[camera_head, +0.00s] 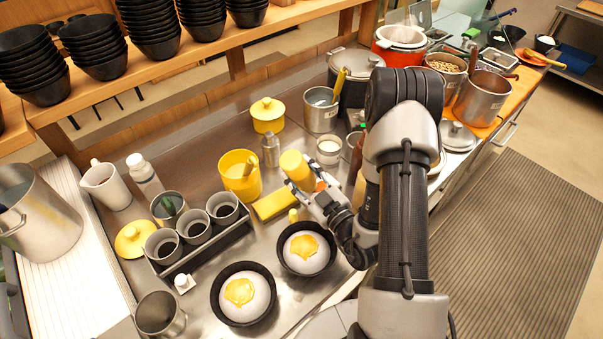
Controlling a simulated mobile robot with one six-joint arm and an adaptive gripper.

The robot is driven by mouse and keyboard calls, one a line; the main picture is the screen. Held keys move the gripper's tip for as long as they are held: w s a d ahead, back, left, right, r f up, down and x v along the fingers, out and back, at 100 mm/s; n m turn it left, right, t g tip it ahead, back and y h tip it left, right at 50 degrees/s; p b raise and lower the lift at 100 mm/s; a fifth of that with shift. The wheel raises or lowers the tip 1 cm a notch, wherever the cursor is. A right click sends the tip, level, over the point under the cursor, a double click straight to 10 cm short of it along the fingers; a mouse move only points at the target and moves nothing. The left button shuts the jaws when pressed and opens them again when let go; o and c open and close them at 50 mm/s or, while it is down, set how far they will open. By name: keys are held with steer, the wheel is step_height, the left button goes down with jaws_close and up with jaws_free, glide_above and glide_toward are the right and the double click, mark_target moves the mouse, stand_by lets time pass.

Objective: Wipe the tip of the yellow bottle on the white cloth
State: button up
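My gripper (312,190) is above the steel counter, just behind the right black bowl (305,272). It is closed around the yellow bottle (294,165), whose wide end points up. A small yellow part (293,215) shows below the fingers, near the bowl's far rim, and looks like the bottle's tip. The fingers hide the bottle's middle. I cannot clearly pick out the white cloth. A white ribbed surface (92,262) lies at the left, and a small white item (183,283) sits left of the bowls; I cannot tell whether either is cloth.
Both the right bowl and the left black bowl (217,300) hold white mounds topped with yellow. A yellow block (276,204) and a yellow container (240,185) stand left of my gripper. A rack of metal cups (205,258) stands further left. Stacked black bowls (100,45) line the back shelf.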

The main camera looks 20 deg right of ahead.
steer(key=shift+f, duration=0.1)
steer(key=shift+w+d+p, duration=0.2)
steer(key=shift+w+d, duration=0.1)
steer(key=shift+d, duration=0.55)
steer(key=shift+w+d+p, duration=0.25)
steer(key=shift+w+d, duration=0.05)
steer(key=shift+d, duration=0.5)
steer(key=shift+w+d+p, duration=0.2)
steer(key=shift+w+d, duration=0.1)
steer(key=shift+d, duration=0.55)
step_height(320, 180, up, 6)
steer(key=p, duration=0.6)
